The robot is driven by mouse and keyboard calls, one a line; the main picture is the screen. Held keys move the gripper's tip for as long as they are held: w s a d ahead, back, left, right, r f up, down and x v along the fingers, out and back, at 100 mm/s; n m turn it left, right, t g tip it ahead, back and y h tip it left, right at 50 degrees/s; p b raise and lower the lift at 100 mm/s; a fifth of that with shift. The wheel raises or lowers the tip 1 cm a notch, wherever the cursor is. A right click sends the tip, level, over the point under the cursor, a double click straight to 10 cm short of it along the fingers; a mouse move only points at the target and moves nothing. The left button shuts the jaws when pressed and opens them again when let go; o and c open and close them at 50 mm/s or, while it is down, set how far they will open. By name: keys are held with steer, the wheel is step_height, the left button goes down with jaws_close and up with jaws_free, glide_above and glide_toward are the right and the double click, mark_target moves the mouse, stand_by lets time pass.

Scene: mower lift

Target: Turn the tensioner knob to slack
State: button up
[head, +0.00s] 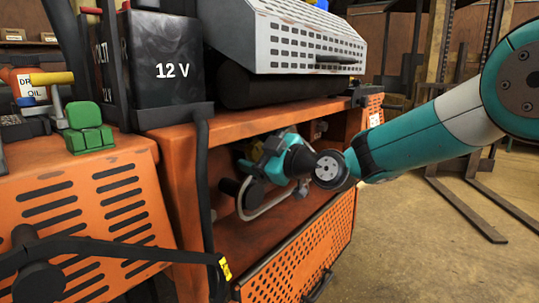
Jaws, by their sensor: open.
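My arm reaches in from the right to the open recess of the orange mower body (270,240). My gripper (250,160) is at the recess, partly hidden behind my own wrist. Its fingertips are hard to make out, and no object shows between them. A dark round part (229,187) sits in the recess just below and left of my gripper. I cannot tell for certain whether it is the tensioner knob or which way it is set. A grey curved tube (262,210) bends below my gripper. Contact between gripper and parts cannot be made out.
A black 12 V battery (165,70) stands above the recess at left. A perforated grey cover (300,45) overhangs it. A black cable (203,170) hangs at the recess's left edge. A slotted orange panel (80,210) is at left. Forks (465,210) lie on the floor at right.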

steer(key=b+v, duration=0.3)
steer(key=v, duration=1.4)
steer(key=shift+d, duration=0.1)
steer(key=shift+c, duration=0.5)
